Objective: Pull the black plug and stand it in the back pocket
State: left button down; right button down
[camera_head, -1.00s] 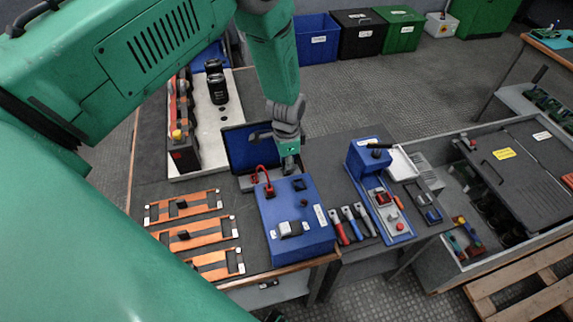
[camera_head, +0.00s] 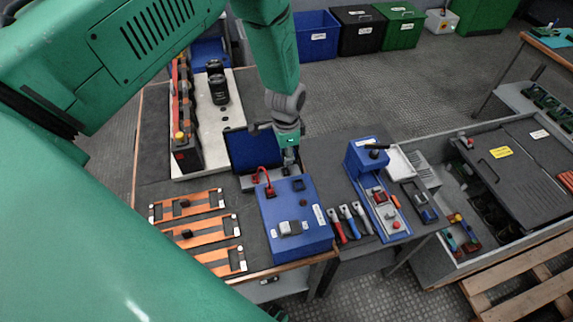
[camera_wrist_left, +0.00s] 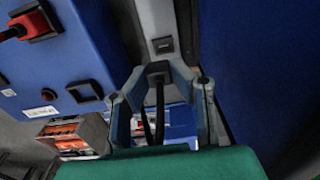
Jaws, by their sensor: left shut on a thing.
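My left gripper (camera_head: 289,160) is above the grey strip behind the blue box (camera_head: 312,238). It also shows in the wrist view (camera_wrist_left: 160,82), shut on the black plug (camera_wrist_left: 158,78), which is mostly hidden between the fingers. A dark square pocket (camera_wrist_left: 162,45) shows in the grey strip (camera_wrist_left: 150,20), just beyond the fingertips. The plug looks apart from this pocket, but I cannot tell its height. A black square socket (camera_wrist_left: 85,92) on the blue box looks empty. A red plug (camera_wrist_left: 30,22) with a red lead sits in the box. My right gripper is not in view.
A blue tray (camera_head: 237,155) stands beside the gripper. Orange frames (camera_head: 190,232) lie left of the box. Several hand tools (camera_head: 352,222) and a blue fixture (camera_head: 368,158) are to the right. Black cylinders (camera_head: 218,90) stand on a pale board behind.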

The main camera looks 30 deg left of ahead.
pick_arm(q)
jog(key=shift+r, duration=0.15)
jog(key=shift+r+p, duration=1.05)
jog(key=shift+r, duration=0.2)
jog(key=p, duration=0.2)
send_over(300, 186)
dwell(1.0)
jog(key=shift+f, duration=0.1)
dwell(0.5)
jog(key=shift+f+b, duration=0.4)
jog(key=shift+f, duration=0.35)
jog(key=shift+f+b, duration=0.3)
jog(key=shift+f, duration=0.05)
